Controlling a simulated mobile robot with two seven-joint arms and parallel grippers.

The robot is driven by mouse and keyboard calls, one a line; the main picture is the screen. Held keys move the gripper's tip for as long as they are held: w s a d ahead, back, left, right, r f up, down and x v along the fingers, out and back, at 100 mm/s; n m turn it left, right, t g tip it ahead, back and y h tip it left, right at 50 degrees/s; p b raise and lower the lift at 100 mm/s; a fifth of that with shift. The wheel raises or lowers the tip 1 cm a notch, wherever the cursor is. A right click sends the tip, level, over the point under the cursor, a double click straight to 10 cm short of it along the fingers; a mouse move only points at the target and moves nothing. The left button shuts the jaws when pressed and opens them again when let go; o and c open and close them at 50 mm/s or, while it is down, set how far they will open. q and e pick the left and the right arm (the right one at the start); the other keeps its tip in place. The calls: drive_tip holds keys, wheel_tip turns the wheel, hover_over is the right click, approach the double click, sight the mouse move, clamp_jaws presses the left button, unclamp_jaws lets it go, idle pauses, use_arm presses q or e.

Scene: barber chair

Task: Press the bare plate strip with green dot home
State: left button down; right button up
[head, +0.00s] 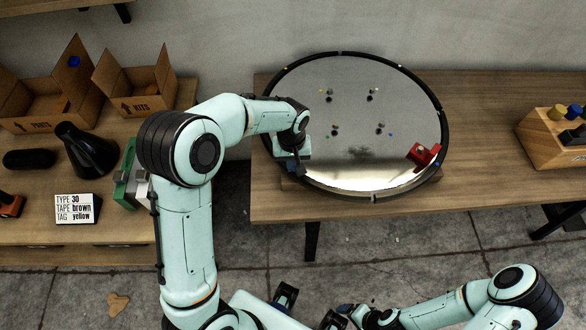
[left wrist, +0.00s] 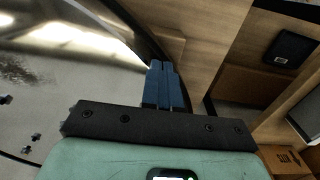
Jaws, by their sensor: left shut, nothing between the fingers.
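A round mirror-like plate (head: 365,165) with a black rim lies on the wooden table. Several small dark pegs (head: 335,131) and tiny coloured dots stand out on its face. I cannot make out a green dot or a separate bare strip for certain. My left gripper (head: 292,168) is at the plate's lower left rim, pointing down. In the left wrist view its blue fingers (left wrist: 160,86) are shut together, empty, beside the dark rim; contact cannot be told. My right gripper (head: 338,318) is low, far from the plate, its jaws unclear.
A red block (head: 423,155) sits at the plate's right edge. A wooden holder (head: 555,135) with coloured pegs stands far right. Open cardboard boxes (head: 135,95), a black cone-like object (head: 86,150) and a label card (head: 77,208) are on the left bench.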

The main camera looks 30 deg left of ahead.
use_arm(q)
drive_tip(key=shift+f+b, duration=0.55)
drive_tip(key=shift+f, duration=0.4)
use_arm(e)
drive_tip(key=shift+s+f, duration=0.25)
drive_tip(key=shift+f, duration=0.35)
use_arm(q)
drive_tip(key=shift+r+p, duration=1.2)
drive_tip(key=shift+r, duration=0.75)
drive_tip(key=shift+r+p, duration=1.15)
drive_tip(key=shift+r, duration=1.05)
drive_tip(key=shift+f, duration=0.1)
use_arm(e)
drive_tip(key=w+r, duration=0.3)
drive_tip(key=r, duration=0.2)
drive_tip(key=shift+r, duration=0.2)
